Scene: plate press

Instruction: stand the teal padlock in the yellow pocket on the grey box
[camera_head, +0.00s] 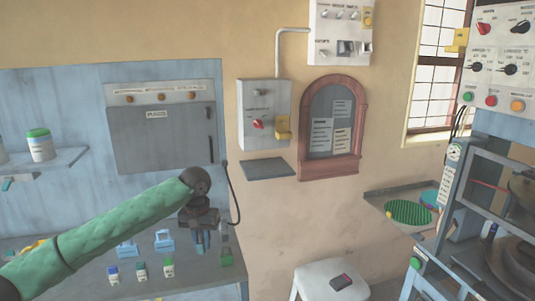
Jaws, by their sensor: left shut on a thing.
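My left gripper (199,240) hangs above the blue-grey bench, its arm reaching in from the left. It is shut on a small teal thing, which looks like the teal padlock (199,246). The fingers hide much of it. The grey box (255,97) is on the wall, right of and higher than the gripper. The yellow pocket (283,127) is at the box's lower right, beside a red switch. The gripper and the pocket are well apart. My right gripper is not in view.
Two light-blue padlocks (164,240) and several small coloured bottles (141,271) stand on the bench (200,274). A grey shelf (267,169) juts out under the box. Another panel (331,28) with a yellow pocket is higher up. A white stool (320,282) stands right of the bench.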

